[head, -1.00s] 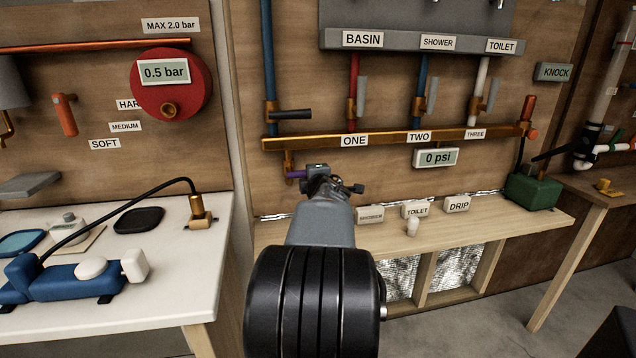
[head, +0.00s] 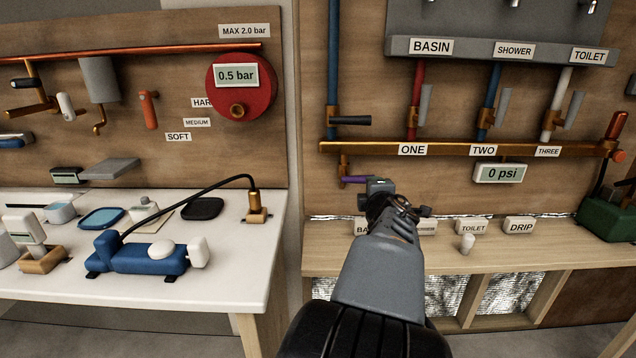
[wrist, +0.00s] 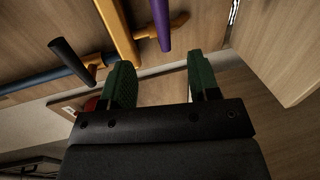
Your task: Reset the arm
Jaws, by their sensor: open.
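My arm reaches forward from the bottom of the head view. My gripper (head: 392,200) is near the purple-handled valve (head: 354,180) below the copper manifold (head: 468,147). In the wrist view my gripper (wrist: 160,82) has its two green-padded fingers apart, with nothing between them. The purple handle (wrist: 161,22) lies beyond the fingers at the top of the wrist view, apart from them. The gripper's fingertips are largely hidden in the head view.
A wooden bench (head: 440,252) with tags and a small white peg (head: 467,243) lies below the manifold. A white table (head: 190,283) at left holds a blue pump (head: 150,258) with a black hose. A green box (head: 607,217) stands at the right.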

